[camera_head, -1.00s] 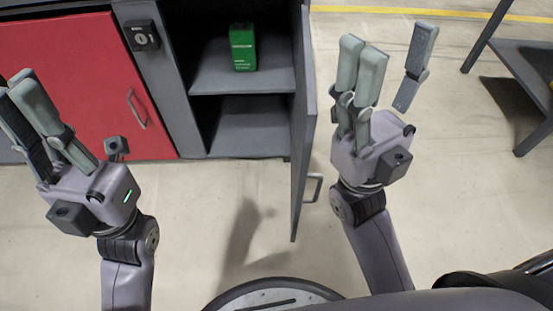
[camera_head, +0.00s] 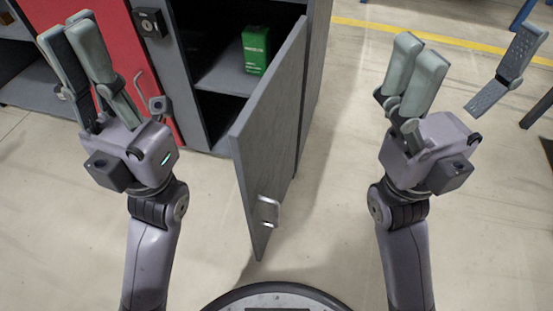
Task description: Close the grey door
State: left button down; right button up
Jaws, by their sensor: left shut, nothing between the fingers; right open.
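The grey door (camera_head: 262,140) of the cabinet stands open, swung out toward me, with its metal handle (camera_head: 268,211) low on its near end. Behind it the compartment shows a shelf with a green box (camera_head: 256,50). My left gripper (camera_head: 75,33) is shut and empty, left of the door and in front of the red door. My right gripper (camera_head: 465,62) is open and empty, to the right of the grey door and apart from it. Neither gripper touches the door.
A red door (camera_head: 95,45) with a black lock (camera_head: 150,22) beside it is at the left. Open floor (camera_head: 335,190) lies between the grey door and my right arm. Part of a dark table or rack (camera_head: 537,108) shows at the right edge.

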aim_at(263, 139)
jog(key=k+l+u, duration=0.15)
jog(key=k+l, duration=0.65)
jog(key=l, duration=0.15)
